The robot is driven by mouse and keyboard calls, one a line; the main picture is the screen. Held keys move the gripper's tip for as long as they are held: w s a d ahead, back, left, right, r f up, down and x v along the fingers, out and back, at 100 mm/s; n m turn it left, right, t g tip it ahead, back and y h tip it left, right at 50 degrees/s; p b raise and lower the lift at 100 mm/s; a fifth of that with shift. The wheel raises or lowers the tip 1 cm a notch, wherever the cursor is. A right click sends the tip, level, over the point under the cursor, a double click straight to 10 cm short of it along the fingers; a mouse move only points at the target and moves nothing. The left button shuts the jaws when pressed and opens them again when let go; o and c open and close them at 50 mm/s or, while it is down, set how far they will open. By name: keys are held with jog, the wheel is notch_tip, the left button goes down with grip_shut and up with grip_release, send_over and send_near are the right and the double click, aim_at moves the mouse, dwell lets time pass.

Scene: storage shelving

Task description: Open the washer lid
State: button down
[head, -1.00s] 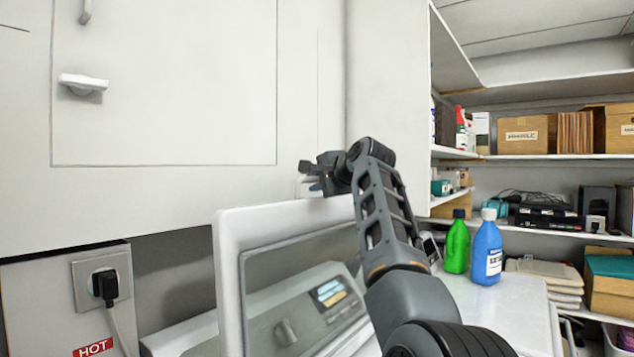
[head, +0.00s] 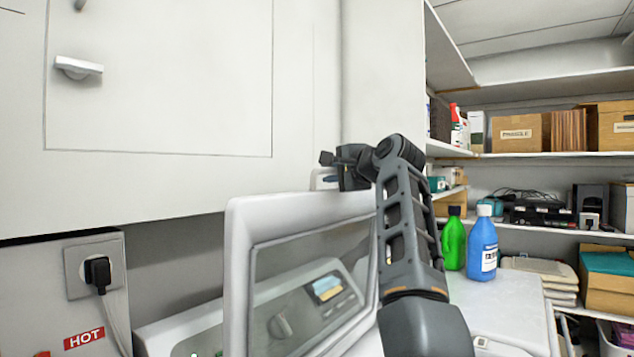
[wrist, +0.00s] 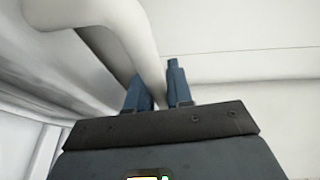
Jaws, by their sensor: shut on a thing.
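The washer lid (head: 238,255) is a white frame with a clear window, raised and standing steeply above the washer. The washer's control panel, with a knob (head: 283,325) and a small display, shows through the window. My gripper (head: 331,183) is at the lid's top edge. In the wrist view my gripper (wrist: 158,84) has its blue fingers on either side of a white handle bar (wrist: 139,35), closed on it. The handle (head: 318,177) is small and partly hidden behind the gripper in the head view. My arm covers the lid's right side.
A white wall cabinet (head: 160,90) hangs behind and above the lid. A green bottle (head: 454,243) and a blue bottle (head: 483,248) stand on a white surface to the right. Shelves with boxes (head: 520,134) fill the right. A wall socket (head: 97,268) is at left.

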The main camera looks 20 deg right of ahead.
jog(key=s+d+f+m+t+b, duration=0.1)
jog(key=s+d+t+b, duration=0.1)
jog(key=s+d, duration=0.3)
jog(key=b+v, duration=0.1)
jog(key=v, duration=0.2)
jog(key=shift+f+b, duration=0.2)
jog(key=shift+b, duration=0.1)
jog(key=shift+d, duration=0.1)
jog(key=c, duration=1.4)
grip_release()
jog(key=shift+w, duration=0.1)
jog(key=b+v, duration=0.1)
jog(key=v, duration=0.6)
jog(key=shift+s+b, duration=0.3)
jog(key=shift+s, duration=0.1)
jog(key=shift+d, duration=0.15)
